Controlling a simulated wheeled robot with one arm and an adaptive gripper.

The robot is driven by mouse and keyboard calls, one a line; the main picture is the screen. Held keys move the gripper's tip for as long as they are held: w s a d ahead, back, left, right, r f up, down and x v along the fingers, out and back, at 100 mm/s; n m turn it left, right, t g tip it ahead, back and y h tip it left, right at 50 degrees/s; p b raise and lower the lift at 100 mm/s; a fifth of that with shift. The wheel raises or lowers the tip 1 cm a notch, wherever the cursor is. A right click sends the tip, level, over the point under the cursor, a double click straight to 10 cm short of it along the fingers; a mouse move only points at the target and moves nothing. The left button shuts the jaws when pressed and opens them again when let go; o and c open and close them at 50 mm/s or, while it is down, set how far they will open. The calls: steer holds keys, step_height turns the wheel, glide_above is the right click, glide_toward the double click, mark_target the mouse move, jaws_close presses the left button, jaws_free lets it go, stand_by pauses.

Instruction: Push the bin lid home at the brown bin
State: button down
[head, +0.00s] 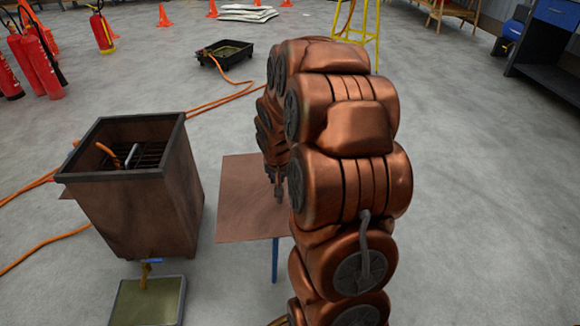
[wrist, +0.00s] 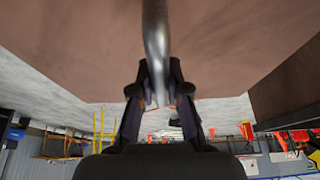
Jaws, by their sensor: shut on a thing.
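The brown bin (head: 150,205) stands at the left in the head view, open at the top with a dark rim. A dark slatted grate (head: 146,154) and a grey bar show inside it. A flat brown panel (head: 240,200), apparently the bin lid, is to the right of the bin and apart from its rim. It also fills the top of the wrist view (wrist: 90,45). My gripper (wrist: 160,97) is shut on a grey metal handle (wrist: 155,40) over this panel. In the head view my arm hides most of the gripper and the panel's right side.
A tray (head: 148,302) lies below the bin's blue-handled tap (head: 151,262). A blue post (head: 275,260) shows under the panel; whether it bears it, I cannot tell. Orange hoses (head: 45,247) run along the floor. Red extinguishers (head: 38,68) stand at the back left.

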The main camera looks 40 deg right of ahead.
mark_target(265, 196)
steer(key=a, duration=0.4)
steer(key=shift+a+r+p, duration=0.1)
steer(key=shift+r+p, duration=0.2)
steer(key=shift+p, duration=0.05)
steer(key=shift+a+r, duration=0.1)
steer(key=shift+a, duration=0.25)
steer(key=shift+r, duration=0.2)
